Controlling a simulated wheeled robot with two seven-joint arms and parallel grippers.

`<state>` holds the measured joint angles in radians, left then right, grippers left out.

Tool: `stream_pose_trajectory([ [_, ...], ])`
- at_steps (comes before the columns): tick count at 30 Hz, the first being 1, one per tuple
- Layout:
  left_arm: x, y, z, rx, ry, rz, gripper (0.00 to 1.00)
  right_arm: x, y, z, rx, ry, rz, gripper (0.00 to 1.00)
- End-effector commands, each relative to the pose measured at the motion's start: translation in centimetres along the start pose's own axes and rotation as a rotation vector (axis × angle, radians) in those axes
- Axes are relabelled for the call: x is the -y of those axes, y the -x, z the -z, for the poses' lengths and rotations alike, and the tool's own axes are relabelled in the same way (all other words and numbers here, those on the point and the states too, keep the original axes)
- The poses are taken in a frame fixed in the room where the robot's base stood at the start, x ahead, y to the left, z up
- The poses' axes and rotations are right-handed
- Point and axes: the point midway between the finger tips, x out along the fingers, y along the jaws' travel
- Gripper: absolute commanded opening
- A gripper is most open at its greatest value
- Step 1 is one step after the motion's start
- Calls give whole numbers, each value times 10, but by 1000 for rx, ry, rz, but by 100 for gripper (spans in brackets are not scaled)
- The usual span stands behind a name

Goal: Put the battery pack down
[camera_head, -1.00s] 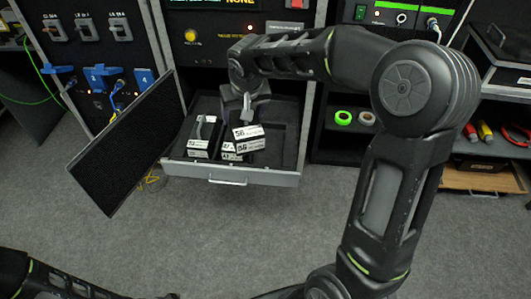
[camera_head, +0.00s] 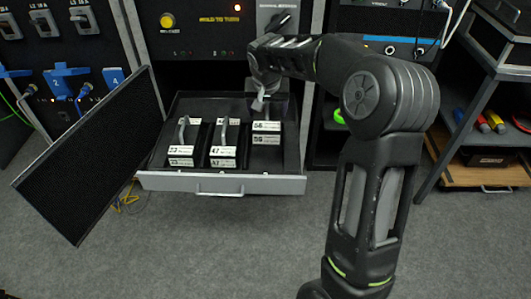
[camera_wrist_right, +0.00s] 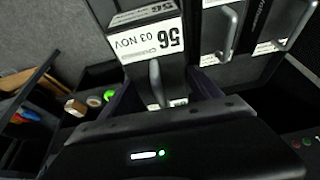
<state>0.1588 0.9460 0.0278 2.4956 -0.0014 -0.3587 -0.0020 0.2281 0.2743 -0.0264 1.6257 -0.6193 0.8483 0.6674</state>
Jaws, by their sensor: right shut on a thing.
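The battery pack labelled 56 (camera_head: 266,127) is at the right of the open drawer (camera_head: 220,183), upright and square with the drawer. Its labels show farther back or higher than those of the other packs, and I cannot tell whether its base touches the drawer floor. My right gripper (camera_head: 260,101) is above it, shut on its grey handle. In the right wrist view the pack (camera_wrist_right: 146,38) shows its "56 03 NOV" label, with its handle between my fingers. My left gripper is not in view.
Two other packs, 23 (camera_head: 182,150) and 47 (camera_head: 223,150), stand in the drawer to the left. A dark hinged panel (camera_head: 85,150) stands open at the left. A cabinet face with a yellow button (camera_head: 167,20) rises behind. Grey floor is clear in front.

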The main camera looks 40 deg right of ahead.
Motion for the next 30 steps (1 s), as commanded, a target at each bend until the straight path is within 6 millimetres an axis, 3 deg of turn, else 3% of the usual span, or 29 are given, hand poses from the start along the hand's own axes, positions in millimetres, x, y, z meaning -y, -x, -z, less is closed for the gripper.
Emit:
stream_pose_trajectory([
  [7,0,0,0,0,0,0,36,1,-1,1,-6,1,3,0],
  [18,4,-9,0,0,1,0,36,1,-42,-16,-5,2,2,0],
  [30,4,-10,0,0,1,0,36,1,-46,-18,-6,1,3,0],
])
